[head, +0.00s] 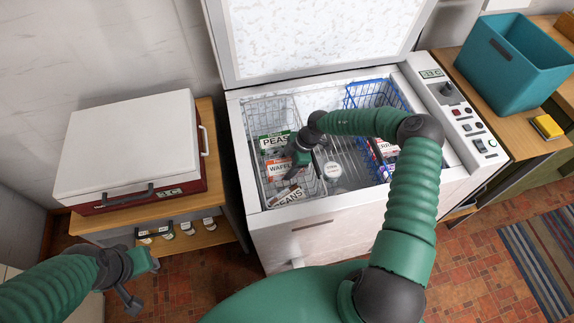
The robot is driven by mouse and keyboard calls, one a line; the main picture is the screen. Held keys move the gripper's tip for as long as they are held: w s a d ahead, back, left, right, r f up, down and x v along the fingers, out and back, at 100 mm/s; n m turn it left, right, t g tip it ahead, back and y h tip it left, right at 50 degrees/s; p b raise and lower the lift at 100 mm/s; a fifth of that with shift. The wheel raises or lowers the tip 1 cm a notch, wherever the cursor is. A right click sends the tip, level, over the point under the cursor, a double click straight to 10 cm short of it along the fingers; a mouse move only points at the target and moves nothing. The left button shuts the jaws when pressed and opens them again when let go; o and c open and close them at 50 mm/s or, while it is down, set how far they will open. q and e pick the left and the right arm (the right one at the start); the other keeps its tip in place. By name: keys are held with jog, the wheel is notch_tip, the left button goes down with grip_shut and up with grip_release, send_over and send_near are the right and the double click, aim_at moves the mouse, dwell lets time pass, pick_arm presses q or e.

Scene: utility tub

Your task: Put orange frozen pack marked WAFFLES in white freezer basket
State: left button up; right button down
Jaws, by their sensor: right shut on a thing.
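The orange pack marked WAFFLES (281,168) is inside the white freezer basket (262,108), at the left of the open chest freezer. It lies between a green pack marked PEAS (272,141) and a pack marked BEANS (284,198). My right gripper (296,168) reaches down into the white basket and is shut on the right end of the WAFFLES pack. The gripper hides part of that end, and whether the pack rests on the basket floor cannot be told. My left gripper (145,284) is open and empty, low at the left, in front of the wooden cart.
A blue wire basket (378,93) with packs stands at the freezer's right. The freezer lid (322,38) stands open behind. A white-lidded box (128,140) sits on the cart; a teal bin (515,65) is at the right.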

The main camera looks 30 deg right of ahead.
jog(key=c, duration=0.7)
grip_release()
jog(key=shift+a, duration=0.1)
jog(key=o, duration=0.4)
jog(key=shift+a, duration=0.2)
pick_arm(q)
jog(key=shift+w+a+f, duration=0.1)
jog(key=shift+a+f, duration=0.05)
jog(key=shift+a, duration=0.2)
jog(key=shift+d, duration=0.1)
pick_arm(e)
jog(key=shift+d, duration=0.15)
jog(key=shift+d+r, duration=0.15)
jog(key=shift+r, duration=0.1)
pick_arm(q)
jog(key=shift+p+v, duration=0.85)
jog(key=shift+v, duration=0.05)
pick_arm(e)
jog(key=v, duration=1.1)
jog(key=shift+r, duration=0.2)
pick_arm(q)
jog(key=shift+w, duration=0.15)
